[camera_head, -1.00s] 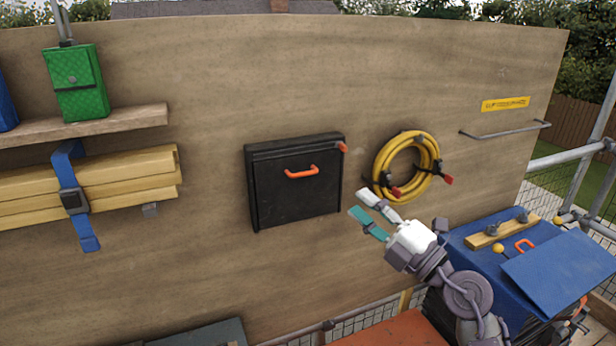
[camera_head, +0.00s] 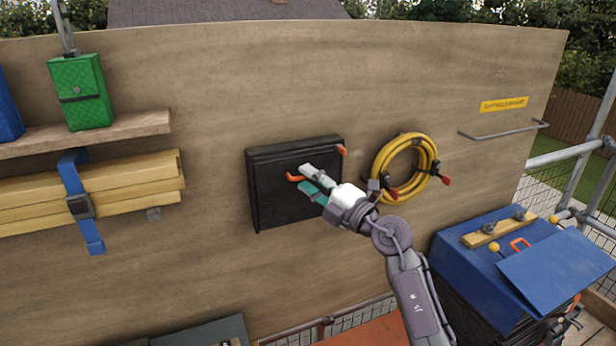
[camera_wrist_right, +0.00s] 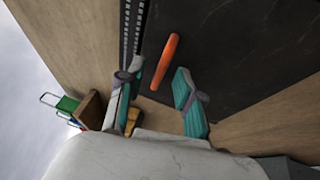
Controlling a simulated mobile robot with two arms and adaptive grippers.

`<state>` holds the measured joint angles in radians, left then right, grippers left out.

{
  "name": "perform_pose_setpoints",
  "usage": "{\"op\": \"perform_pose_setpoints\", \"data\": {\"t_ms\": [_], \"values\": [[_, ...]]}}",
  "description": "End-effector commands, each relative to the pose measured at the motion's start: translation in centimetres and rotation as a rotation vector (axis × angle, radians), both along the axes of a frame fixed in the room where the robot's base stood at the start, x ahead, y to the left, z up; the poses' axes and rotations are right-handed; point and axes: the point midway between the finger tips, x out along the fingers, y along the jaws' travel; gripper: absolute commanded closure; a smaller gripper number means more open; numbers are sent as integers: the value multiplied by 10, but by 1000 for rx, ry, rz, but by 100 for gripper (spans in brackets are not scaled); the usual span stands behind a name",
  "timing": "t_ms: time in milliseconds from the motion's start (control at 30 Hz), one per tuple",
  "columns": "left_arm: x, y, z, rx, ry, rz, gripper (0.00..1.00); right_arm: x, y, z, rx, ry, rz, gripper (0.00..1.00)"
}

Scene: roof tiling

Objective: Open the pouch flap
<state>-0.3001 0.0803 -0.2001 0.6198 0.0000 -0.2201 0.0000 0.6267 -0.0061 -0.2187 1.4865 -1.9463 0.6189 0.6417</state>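A black case (camera_head: 270,204) with a flat front is mounted on the plywood wall, and an orange handle (camera_head: 292,178) sits on its front. My right gripper (camera_head: 304,178) is in front of the case, close to the handle and partly covering it. In the right wrist view the fingers (camera_wrist_right: 152,92) are apart and empty, and the orange handle (camera_wrist_right: 166,60) lies just beyond their tips. I cannot tell whether they touch it. A green pouch (camera_head: 80,92) with a front flap and a stud stands on the shelf at the upper left. My left gripper is not in view.
The wooden shelf (camera_head: 110,133) and strapped yellow planks (camera_head: 130,185) are at the left. A coiled yellow hose (camera_head: 435,155) hangs right of the case. A blue box (camera_head: 455,255) stands at the lower right. The wall between shelf and case is clear.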

Motion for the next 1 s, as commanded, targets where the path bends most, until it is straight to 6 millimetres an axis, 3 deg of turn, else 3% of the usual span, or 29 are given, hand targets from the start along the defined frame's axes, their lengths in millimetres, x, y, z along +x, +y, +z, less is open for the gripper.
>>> {"op": "perform_pose_setpoints", "data": {"t_ms": [367, 600, 1000], "values": [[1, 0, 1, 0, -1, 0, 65, 4, 5, 1, 0, 0, 1, 65], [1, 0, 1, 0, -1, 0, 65, 4, 5, 1, 1, 1, 1, 100], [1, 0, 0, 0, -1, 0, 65, 4, 4, 0, 1, -1, 1, 100]]}}
